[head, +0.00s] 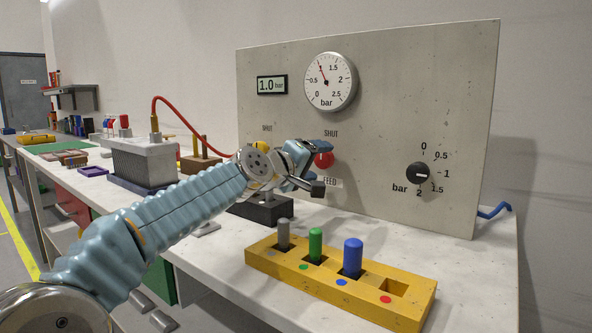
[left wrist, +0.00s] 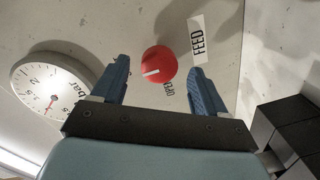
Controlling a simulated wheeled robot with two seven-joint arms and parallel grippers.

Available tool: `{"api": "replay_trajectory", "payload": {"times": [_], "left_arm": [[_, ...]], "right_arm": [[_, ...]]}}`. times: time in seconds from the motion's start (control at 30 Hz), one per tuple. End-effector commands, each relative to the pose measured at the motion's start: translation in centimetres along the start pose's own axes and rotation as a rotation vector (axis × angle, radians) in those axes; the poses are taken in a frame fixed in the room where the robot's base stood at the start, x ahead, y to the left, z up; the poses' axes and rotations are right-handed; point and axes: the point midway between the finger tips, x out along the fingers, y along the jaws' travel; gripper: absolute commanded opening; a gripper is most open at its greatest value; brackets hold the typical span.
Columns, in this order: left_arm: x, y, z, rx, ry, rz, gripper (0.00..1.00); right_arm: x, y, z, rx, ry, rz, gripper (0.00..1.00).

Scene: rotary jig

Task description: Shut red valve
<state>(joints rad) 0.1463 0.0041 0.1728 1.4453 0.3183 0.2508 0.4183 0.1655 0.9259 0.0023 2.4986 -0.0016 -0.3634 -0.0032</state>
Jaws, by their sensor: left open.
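The red valve (head: 323,160) is a round knob on the grey upright panel, with a SHUT label (head: 331,133) above it and a FEED label (head: 330,182) below. My right gripper is not in view.
A pressure gauge (head: 330,81) and a 1.0 bar display (head: 272,85) are above. A black dial (head: 420,173) is at right. A yellow block (head: 270,262) with several pegs stands below in front. A grey box (head: 145,157) with a red hose is at left.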

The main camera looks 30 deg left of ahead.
Motion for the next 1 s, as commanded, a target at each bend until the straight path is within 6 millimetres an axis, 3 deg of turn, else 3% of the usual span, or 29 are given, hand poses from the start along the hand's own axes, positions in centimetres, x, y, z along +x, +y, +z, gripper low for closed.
{"api": "replay_trajectory", "payload": {"times": [0.2, 0.4, 0.6, 1.0], "left_arm": [[-5.6, -0.3, 0.1, 0.002, 0.003, 0.001, 0.73], [-9.6, -0.2, 0.1, 0.001, 0.000, 0.000, 0.73], [-11.1, -0.2, 0.1, 0.000, -0.002, -0.002, 0.73], [-11.2, -0.1, 0.1, 0.000, -0.002, -0.002, 0.73]], "right_arm": [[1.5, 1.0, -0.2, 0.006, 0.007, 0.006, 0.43], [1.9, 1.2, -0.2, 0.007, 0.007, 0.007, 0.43], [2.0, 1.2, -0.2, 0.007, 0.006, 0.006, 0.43], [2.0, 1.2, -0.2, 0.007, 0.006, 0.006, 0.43]]}}
